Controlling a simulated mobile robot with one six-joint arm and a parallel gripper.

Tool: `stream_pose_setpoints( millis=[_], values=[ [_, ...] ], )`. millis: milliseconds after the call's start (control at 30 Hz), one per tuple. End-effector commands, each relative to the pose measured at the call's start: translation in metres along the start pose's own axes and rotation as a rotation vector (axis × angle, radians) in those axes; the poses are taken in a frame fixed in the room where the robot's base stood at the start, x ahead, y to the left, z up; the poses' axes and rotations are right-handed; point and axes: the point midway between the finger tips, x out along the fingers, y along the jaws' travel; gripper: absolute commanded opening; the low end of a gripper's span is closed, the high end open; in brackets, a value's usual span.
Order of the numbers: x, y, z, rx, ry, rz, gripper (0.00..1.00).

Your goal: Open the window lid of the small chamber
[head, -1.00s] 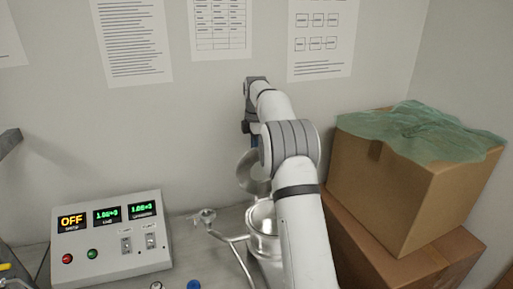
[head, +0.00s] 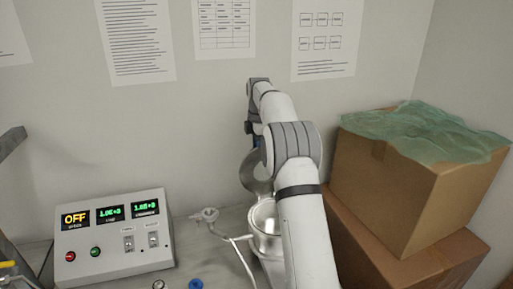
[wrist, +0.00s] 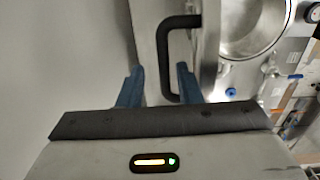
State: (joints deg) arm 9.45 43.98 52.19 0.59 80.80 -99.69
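The small chamber (head: 266,226) is a shiny metal pot left of my arm in the head view. Its round window lid (head: 250,172) stands raised at the chamber's back, and the chamber mouth is uncovered. In the wrist view the lid (wrist: 208,45) shows nearly edge-on beside the open chamber (wrist: 245,30). A black handle (wrist: 166,50) projects from the lid's left side. My gripper (wrist: 160,85) has its two blue fingers apart, one on each side of the handle's near end. I cannot tell whether either finger touches it. In the head view my arm hides most of the gripper.
A control box (head: 115,238) with lit displays stands at the left. Cardboard boxes (head: 385,190) are stacked close at the right, with green wrap (head: 425,130) on top. The wall (head: 205,120) is close behind. A pipe fitting (head: 208,215) sits left of the chamber.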

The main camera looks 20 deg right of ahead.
Motion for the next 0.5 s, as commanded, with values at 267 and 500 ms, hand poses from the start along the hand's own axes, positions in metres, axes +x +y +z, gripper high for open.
stream_pose_setpoints(
  millis=[267,500],
  values=[
    [-0.004,0.001,0.001,0.0,-0.001,0.003,0.32],
    [-0.04,0.001,0.001,0.0,-0.001,0.005,0.32]
  ],
)
